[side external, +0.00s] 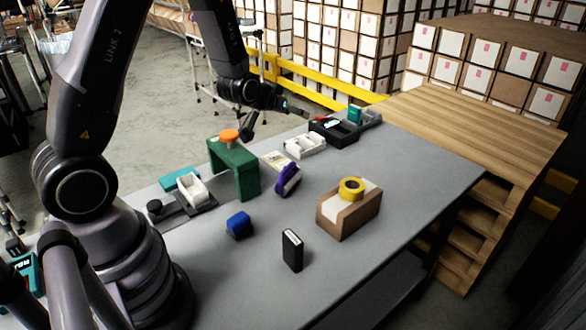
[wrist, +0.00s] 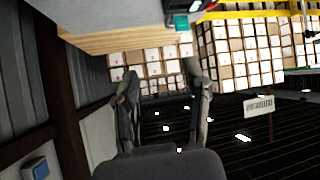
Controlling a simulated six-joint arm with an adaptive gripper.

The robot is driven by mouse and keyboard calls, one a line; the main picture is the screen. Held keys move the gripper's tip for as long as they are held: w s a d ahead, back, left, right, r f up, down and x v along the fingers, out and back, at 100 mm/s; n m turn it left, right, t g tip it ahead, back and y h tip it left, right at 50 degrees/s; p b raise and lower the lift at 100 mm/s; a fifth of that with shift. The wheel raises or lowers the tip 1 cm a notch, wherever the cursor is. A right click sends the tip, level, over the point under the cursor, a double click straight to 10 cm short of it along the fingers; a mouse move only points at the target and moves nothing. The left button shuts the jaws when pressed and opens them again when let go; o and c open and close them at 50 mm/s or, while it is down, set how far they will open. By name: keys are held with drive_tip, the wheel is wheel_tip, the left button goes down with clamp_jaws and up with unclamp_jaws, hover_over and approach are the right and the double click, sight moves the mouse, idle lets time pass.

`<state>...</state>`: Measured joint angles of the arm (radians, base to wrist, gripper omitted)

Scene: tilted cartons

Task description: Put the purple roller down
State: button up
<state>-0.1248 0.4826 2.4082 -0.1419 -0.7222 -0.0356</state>
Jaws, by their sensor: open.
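My gripper (side external: 290,107) is up beyond the far edge of the table, well behind the roller. In the wrist view my gripper (wrist: 160,80) has its two fingers spread with nothing between them. The roller does not show in the wrist view.
A brown carton (side external: 348,212) bears a yellow tape roll (side external: 351,189). A blue block (side external: 239,224) and a black box (side external: 292,250) stand in front. White (side external: 305,146) and black trays (side external: 335,131) are at the back.

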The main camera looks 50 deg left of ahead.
drive_tip(key=s+d+r+m+g+h, duration=0.1)
drive_tip(key=s+d+r, duration=0.2)
drive_tip(key=s+r, duration=0.4)
drive_tip(key=s+d+r+m+g+h, duration=0.1)
drive_tip(key=s+d+r+g+h, duration=0.15)
drive_tip(key=s+r, duration=0.35)
drive_tip(key=s+d+r+m+g, duration=0.1)
drive_tip(key=s+d+r, duration=0.1)
drive_tip(key=s, duration=1.4)
drive_tip(key=shift+s+r+m+g+y, duration=0.25)
drive_tip(key=shift+r+m+g+y, duration=0.1)
drive_tip(key=shift+r, duration=0.3)
